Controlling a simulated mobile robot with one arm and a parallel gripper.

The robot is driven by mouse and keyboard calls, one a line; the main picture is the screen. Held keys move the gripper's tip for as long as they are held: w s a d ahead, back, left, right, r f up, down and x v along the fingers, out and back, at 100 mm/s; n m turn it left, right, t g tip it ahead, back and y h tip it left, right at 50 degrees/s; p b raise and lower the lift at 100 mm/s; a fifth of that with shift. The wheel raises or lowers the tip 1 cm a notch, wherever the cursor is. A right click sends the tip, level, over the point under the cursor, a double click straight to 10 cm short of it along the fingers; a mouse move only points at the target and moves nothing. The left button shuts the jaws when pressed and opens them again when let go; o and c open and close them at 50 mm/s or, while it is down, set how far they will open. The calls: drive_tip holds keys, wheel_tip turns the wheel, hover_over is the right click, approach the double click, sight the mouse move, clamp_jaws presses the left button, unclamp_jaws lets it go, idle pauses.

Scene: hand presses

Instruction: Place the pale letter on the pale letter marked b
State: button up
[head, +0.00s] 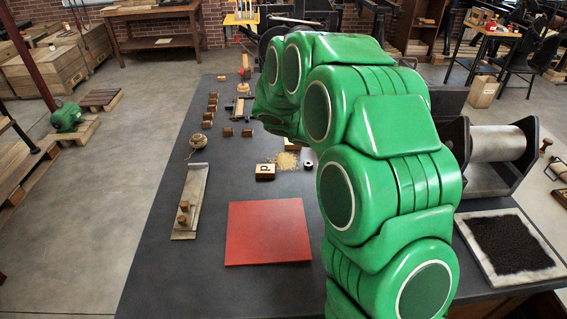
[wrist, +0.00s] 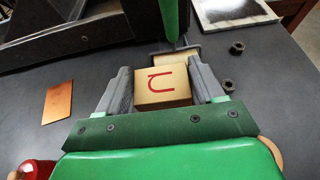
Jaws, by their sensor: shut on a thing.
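In the head view a pale block (head: 265,171) with a dark mark like a p or b lies on the dark table, apart from the arm. A further pale block (head: 291,144) behind it is partly hidden by my arm. My gripper is hidden in the head view.
A red plate (head: 268,232), a metal tray (head: 190,200) and several small brown blocks (head: 208,115) are on the table. A roller press (head: 497,150) and a black pad (head: 510,244) stand right. Dark nuts (wrist: 236,47) and a copper plate (wrist: 57,103) flank my gripper.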

drive_tip(key=s+a+r+n+t+y, duration=0.1)
drive_tip(key=s+a+n+t, duration=0.15)
drive_tip(key=a, duration=0.65)
drive_tip(key=s+a+r+n+t+y, duration=0.15)
drive_tip(key=a+n+t, duration=0.25)
drive_tip(key=a, duration=0.4)
drive_tip(key=s+a+n+t+y, duration=0.1)
drive_tip(key=a+n+t, duration=0.2)
drive_tip(key=a, duration=0.6)
hover_over(264, 169)
drive_tip(key=s, duration=0.2)
drive_tip(key=shift+y, duration=0.25)
drive_tip(key=f, duration=0.8)
drive_tip(key=shift+w+d+f, duration=0.15)
drive_tip(key=shift+w+d, duration=0.05)
drive_tip(key=shift+w, duration=0.05)
drive_tip(key=shift+w+a+f, duration=0.1)
drive_tip(key=shift+w+f, duration=0.3)
drive_tip(key=shift+f, duration=0.2)
drive_tip(key=shift+w+a+f, duration=0.1)
drive_tip(key=shift+w+f, duration=0.25)
drive_tip(key=shift+f, duration=1.45)
drive_tip(key=o, duration=1)
drive_tip(key=shift+f, duration=0.15)
